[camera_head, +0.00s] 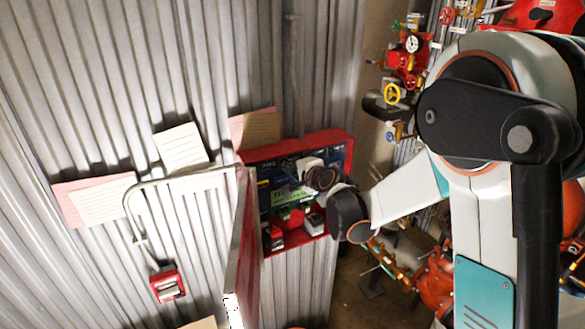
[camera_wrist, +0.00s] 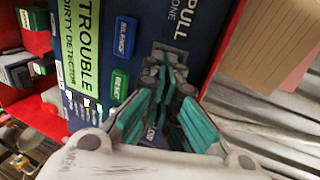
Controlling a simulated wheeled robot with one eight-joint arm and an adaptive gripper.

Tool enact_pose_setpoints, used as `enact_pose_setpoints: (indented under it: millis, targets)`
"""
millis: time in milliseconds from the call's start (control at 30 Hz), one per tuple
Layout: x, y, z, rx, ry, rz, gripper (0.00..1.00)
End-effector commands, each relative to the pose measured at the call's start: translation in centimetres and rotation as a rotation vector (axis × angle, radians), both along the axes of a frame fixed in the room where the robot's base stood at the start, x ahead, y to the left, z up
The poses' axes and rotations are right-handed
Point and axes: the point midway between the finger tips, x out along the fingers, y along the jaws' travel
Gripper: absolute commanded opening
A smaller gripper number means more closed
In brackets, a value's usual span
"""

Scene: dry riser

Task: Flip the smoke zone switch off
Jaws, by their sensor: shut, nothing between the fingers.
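An open red panel box (camera_head: 340,140) hangs on the corrugated wall, with a dark blue face inside. My gripper (camera_head: 288,192) reaches into it from the right, and my wrist hides part of the face. In the wrist view my gripper (camera_wrist: 168,62), with teal and dark fingers, is shut and empty, close in front of the blue face (camera_wrist: 150,18). Contact cannot be told. A label reading "PULL ... A blue button (camera_wrist: 124,36) and a green button (camera_wrist: 119,84) sit left of the fingers. I cannot make out the smoke zone switch.
The box's open red door (camera_head: 243,245) stands out on the left. Red, black and green parts (camera_wrist: 35,45) lie inside the box. A pull station (camera_head: 168,285) and paper notes (camera_head: 181,147) are on the wall. Valves and pipes (camera_head: 405,60) stand at right.

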Motion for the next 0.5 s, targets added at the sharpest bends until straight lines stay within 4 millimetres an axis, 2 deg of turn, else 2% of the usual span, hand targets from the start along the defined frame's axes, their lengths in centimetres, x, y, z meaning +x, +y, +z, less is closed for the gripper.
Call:
enact_pose_setpoints:
  millis: [233,500]
  targets:
    - [0.58,0.27,-1.36,0.000,0.000,0.000,0.00]
    - [0.64,0.28,-0.74,0.000,0.000,0.000,0.00]
